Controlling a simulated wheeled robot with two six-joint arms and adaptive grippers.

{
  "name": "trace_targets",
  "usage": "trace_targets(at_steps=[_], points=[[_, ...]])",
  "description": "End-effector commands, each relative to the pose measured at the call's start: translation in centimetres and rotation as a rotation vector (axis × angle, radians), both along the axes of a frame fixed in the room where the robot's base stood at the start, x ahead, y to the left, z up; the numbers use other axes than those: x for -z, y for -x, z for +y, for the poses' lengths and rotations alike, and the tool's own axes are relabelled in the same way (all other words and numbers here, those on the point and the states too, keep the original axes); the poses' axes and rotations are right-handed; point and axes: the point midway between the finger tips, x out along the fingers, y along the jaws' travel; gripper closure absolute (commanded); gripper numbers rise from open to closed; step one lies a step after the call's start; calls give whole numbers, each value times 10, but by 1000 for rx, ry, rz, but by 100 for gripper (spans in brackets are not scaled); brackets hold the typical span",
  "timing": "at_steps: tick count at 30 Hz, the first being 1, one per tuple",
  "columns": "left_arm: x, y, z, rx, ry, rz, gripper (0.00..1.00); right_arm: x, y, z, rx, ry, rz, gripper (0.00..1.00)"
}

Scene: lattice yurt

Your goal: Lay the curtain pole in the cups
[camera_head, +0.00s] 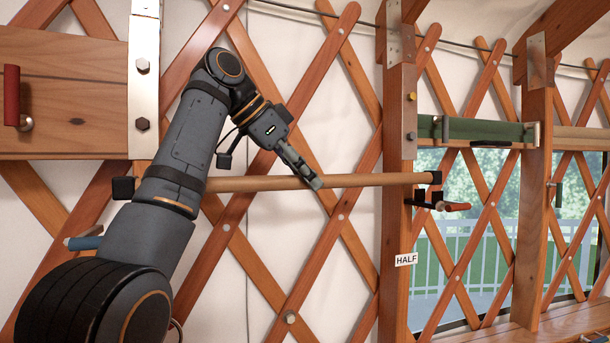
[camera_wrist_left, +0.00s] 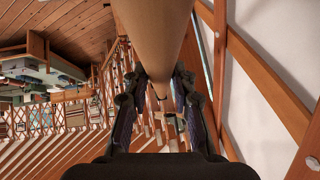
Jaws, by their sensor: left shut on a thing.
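The curtain pole (camera_head: 365,180) is a long, light wooden rod with black end caps, running nearly level across the lattice in the head view. My left gripper (camera_head: 302,172) is shut on it near its middle; the left wrist view shows the pole (camera_wrist_left: 152,35) between the fingers (camera_wrist_left: 158,100). The pole's right cap (camera_head: 436,177) is just above a black bracket (camera_head: 423,198) with an orange-red handle on the post. Its left cap (camera_head: 123,188) is above a blue-handled fitting (camera_head: 84,242), partly behind my arm. I cannot tell whether either end touches a cup. My right gripper is out of view.
A wooden post (camera_head: 398,140) with a "HALF" label (camera_head: 405,259) stands behind the pole's right part. A green roll (camera_head: 470,130) hangs above the window. A wooden panel (camera_head: 70,100) with a red handle is at upper left. Lattice slats lie close behind the pole.

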Motion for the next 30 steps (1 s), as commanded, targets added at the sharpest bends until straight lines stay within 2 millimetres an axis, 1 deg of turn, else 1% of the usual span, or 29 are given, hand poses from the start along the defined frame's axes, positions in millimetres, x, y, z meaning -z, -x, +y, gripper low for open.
trace_targets(at_steps=[7, 20, 30], points=[[-1, 0, 0, 0, 1, -3, 100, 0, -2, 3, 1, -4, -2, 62], [-1, 1, 0, 0, 1, -3, 100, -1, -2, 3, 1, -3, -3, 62], [6, 1, 0, 0, 1, -2, 100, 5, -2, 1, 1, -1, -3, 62]])
